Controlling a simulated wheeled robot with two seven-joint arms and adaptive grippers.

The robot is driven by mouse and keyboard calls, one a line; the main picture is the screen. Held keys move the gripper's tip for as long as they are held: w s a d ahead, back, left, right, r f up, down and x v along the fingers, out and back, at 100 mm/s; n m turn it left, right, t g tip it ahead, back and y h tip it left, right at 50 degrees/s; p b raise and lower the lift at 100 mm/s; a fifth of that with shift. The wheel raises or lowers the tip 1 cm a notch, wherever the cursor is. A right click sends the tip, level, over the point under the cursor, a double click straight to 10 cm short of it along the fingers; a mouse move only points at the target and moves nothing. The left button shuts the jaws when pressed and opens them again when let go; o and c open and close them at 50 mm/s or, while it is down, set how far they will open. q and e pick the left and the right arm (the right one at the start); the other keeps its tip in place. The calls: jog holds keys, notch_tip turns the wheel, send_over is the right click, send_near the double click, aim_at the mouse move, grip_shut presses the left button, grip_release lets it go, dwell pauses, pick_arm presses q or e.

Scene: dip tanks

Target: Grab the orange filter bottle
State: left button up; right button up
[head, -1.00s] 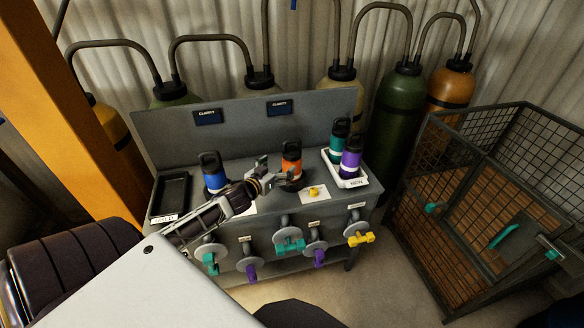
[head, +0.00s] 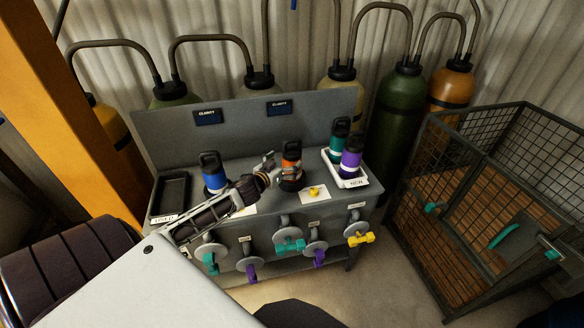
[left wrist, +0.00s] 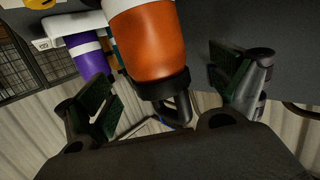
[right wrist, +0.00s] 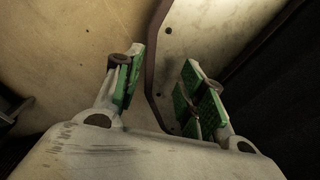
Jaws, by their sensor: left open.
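The orange filter bottle (head: 291,152) stands upright on the grey bench, with a black cap and dark base. My left gripper (head: 279,171) is open right beside it, at its left front side in the head view. In the left wrist view the orange bottle (left wrist: 152,42) is large, and its black cap end reaches into the gap between the two spread fingers. I see no clear contact with either finger. My right gripper (right wrist: 163,75) shows only in the right wrist view, open and empty.
A blue bottle (head: 214,177) stands left of my left gripper, near an empty black tray (head: 157,204). A white tray (head: 352,183) at the right holds a teal bottle (head: 339,138) and a purple bottle (head: 351,160). Coloured valve handles line the bench front. A wire cage (head: 420,190) stands at the right.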

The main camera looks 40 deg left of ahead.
jog(key=shift+d, duration=0.1)
pick_arm(q)
jog(key=shift+w, duration=0.2)
jog(key=shift+w+f, duration=0.1)
jog(key=shift+w, duration=0.55)
jog(key=shift+x, duration=1.65)
jog(key=shift+w+d+f, duration=0.1)
jog(key=shift+w+f, duration=0.05)
pick_arm(e)
jog(key=shift+s+r, duration=0.1)
jog(key=shift+r, duration=0.1)
jog(key=shift+d, duration=0.35)
